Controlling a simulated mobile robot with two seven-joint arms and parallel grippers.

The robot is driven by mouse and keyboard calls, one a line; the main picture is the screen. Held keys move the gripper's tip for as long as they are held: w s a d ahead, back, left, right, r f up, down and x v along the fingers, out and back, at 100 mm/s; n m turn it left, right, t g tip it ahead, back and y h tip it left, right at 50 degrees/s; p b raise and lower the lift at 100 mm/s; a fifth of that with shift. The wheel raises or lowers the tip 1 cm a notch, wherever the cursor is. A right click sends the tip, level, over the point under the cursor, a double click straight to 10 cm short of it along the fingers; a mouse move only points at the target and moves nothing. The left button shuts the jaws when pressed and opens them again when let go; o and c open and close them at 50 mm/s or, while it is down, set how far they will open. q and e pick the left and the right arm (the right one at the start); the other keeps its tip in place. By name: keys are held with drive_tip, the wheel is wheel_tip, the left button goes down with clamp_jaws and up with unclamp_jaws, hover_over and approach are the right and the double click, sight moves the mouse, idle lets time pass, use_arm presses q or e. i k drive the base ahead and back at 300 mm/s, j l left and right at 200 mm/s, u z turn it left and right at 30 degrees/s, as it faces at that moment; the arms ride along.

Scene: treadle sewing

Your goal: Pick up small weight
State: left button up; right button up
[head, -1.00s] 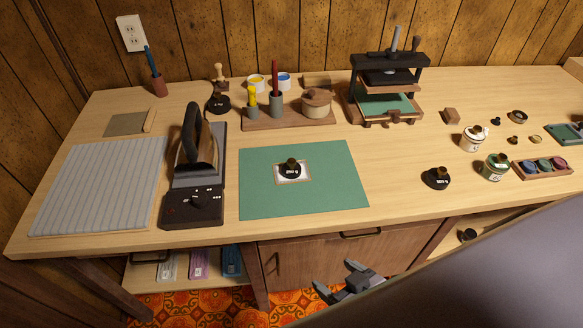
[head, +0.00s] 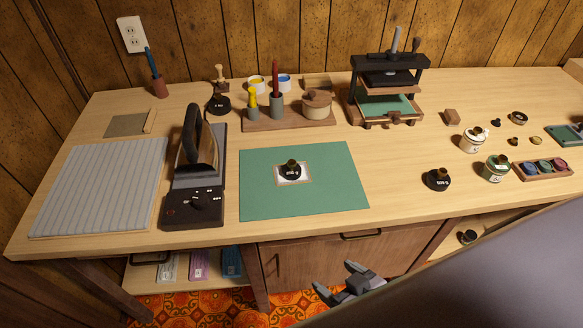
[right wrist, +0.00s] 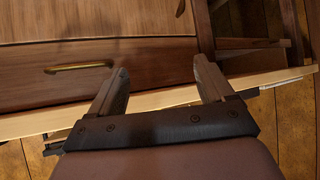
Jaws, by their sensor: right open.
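A small black weight with a brass knob (head: 291,171) stands on a pale card on the green mat (head: 340,199). A similar, slightly bigger-looking black weight (head: 437,180) stands on the bare table to the right. My left gripper is not in view.
An iron on its stand (head: 194,165) is left of the mat, and a small press (head: 387,90) stands behind on the right. Jars (head: 495,168) and a tray of small pots (head: 543,168) are at the right. Bare table lies between mat and right weight.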

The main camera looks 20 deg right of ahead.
sight(292, 170)
drive_tip(key=k+j+z, duration=0.1)
drive_tip(key=z, duration=0.6)
